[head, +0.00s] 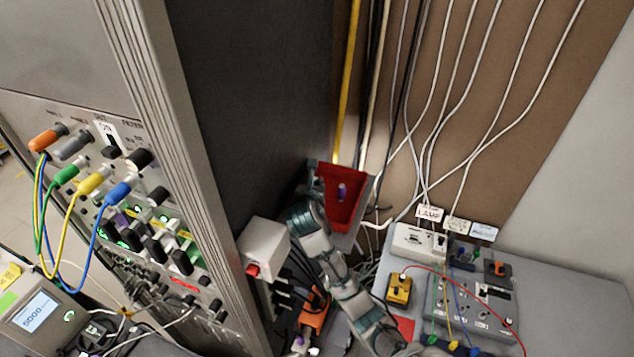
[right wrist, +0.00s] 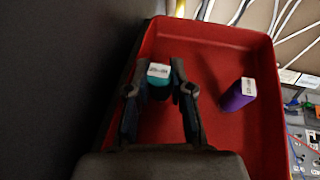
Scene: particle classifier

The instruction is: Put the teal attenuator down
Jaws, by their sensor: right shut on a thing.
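The teal attenuator (right wrist: 158,82), a small teal block with a white labelled end, sits between the fingertips of my right gripper (right wrist: 159,90) in the right wrist view. The gripper is shut on it. Both are over the left part of a red tray (right wrist: 218,50); I cannot tell whether the attenuator touches the tray floor. In the head view my right gripper (head: 313,172) is at the left edge of the red tray (head: 352,213), and the attenuator is hidden there. My left gripper is not in view.
A purple attenuator (right wrist: 238,95) lies in the tray, right of my gripper. A dark cabinet (head: 255,90) stands close on the left. Cables (head: 425,110) run along the back wall. A grey bench (head: 575,290) with lamp and control boxes is at the right.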

